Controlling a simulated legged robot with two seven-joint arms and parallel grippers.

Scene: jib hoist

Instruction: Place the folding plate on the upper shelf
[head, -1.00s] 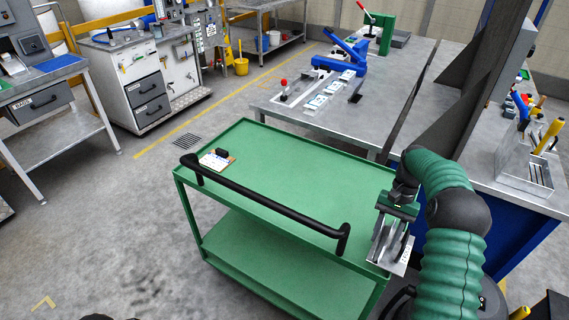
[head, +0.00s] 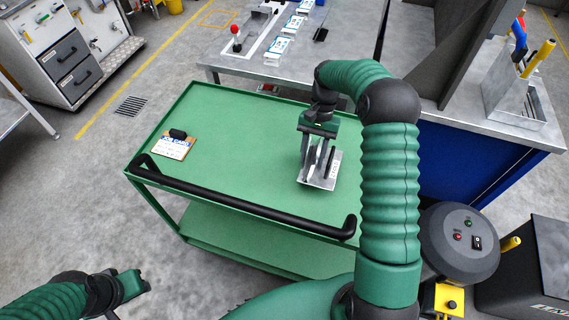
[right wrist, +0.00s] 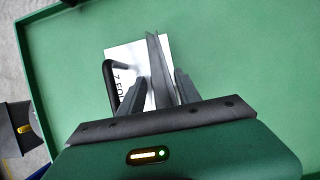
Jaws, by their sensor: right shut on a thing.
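The folding plate (head: 321,175) is a light metal piece with an upright part and a flat foot with dark lettering. It also shows in the right wrist view (right wrist: 117,58). My right gripper (head: 318,160) points down over the green cart's upper shelf (head: 235,130) and is shut on the plate's upright part. Whether the plate's foot touches the shelf I cannot tell. In the right wrist view the fingers (right wrist: 160,88) flank the upright part. My left gripper (head: 132,286) is at the lower left, outside the cart; its finger opening is unclear.
A clipboard (head: 174,145) lies at the upper shelf's left end. A black handle bar (head: 245,207) runs along the near side. The lower shelf (head: 225,240) looks empty. A metal workbench (head: 350,75) stands behind, with a tool holder (head: 515,95) at right. The shelf's middle is clear.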

